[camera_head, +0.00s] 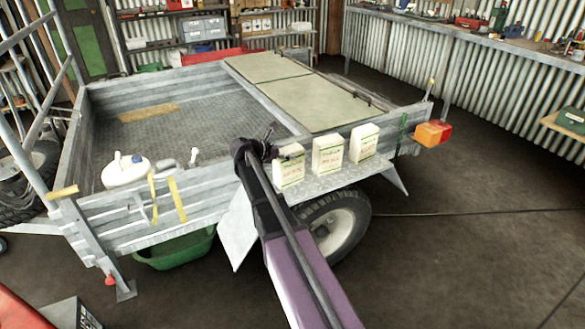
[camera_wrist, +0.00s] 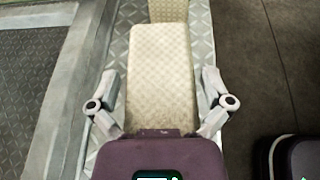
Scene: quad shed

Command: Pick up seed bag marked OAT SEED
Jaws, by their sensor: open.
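Three pale cream bags stand upright in a row on the trailer's tread-plate mudguard in the head view: the left bag (camera_head: 290,168), the middle bag (camera_head: 328,156) and the right bag (camera_head: 364,142). Their front labels carry print too small to read, so I cannot tell which is OAT SEED. My gripper (camera_head: 268,146) is beside the left bag. In the wrist view my gripper (camera_wrist: 160,80) is open, with one finger on each side of a pale bag (camera_wrist: 160,75). Contact cannot be told. Another bag (camera_wrist: 168,10) lies directly beyond it.
The trailer bed (camera_head: 190,120) has raised metal walls and flat olive-green panels (camera_head: 310,103). A white container (camera_head: 126,172) sits in its near left corner. A green tub (camera_head: 176,248) is underneath. A wheel (camera_head: 338,228) is below the mudguard. The floor to the right is largely clear.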

